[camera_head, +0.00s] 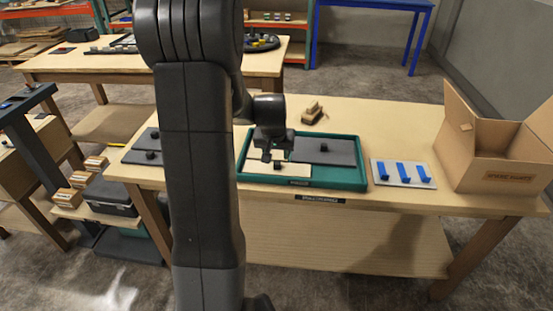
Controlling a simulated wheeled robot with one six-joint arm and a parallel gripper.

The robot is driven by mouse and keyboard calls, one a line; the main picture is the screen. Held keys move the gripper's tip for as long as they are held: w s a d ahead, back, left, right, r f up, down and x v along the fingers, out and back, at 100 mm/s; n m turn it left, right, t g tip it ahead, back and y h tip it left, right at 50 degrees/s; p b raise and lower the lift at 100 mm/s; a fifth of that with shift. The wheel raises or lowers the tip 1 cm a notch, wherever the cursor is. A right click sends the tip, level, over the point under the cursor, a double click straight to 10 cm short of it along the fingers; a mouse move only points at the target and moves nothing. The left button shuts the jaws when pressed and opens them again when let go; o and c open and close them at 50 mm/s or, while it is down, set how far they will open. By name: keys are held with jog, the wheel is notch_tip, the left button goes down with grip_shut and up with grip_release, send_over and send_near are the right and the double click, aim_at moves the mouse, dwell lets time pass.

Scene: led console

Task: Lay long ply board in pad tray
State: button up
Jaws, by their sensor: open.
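A green tray (345,181) lies on the wooden table near its front edge. A pale, ply-coloured board (297,170) with a small black knob lies in the left part of the tray, partly hidden by my gripper. I take it to be the long ply board. A dark grey board (340,154) with a black knob lies in the right part of the tray. My gripper (272,158) points down over the pale board, close to its knob, with its jaws open. I cannot tell whether it touches the knob.
Dark boards with black knobs (139,158) lie left of my arm. A brown wooden object (312,113) sits behind the tray. A white plate with blue bars (402,173) and an open cardboard box (500,155) stand to the right. The table behind the plate is clear.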

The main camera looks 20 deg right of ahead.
aim_at(277, 164)
jog(key=v, duration=0.5)
jog(key=shift+s+r, duration=0.1)
jog(key=shift+r, duration=0.2)
jog(key=x, duration=1.3)
jog(key=shift+s+a, duration=0.1)
notch_tip(277, 164, up, 3)
jog(key=shift+f, duration=0.1)
jog(key=shift+r, duration=0.6)
jog(key=shift+f, duration=0.1)
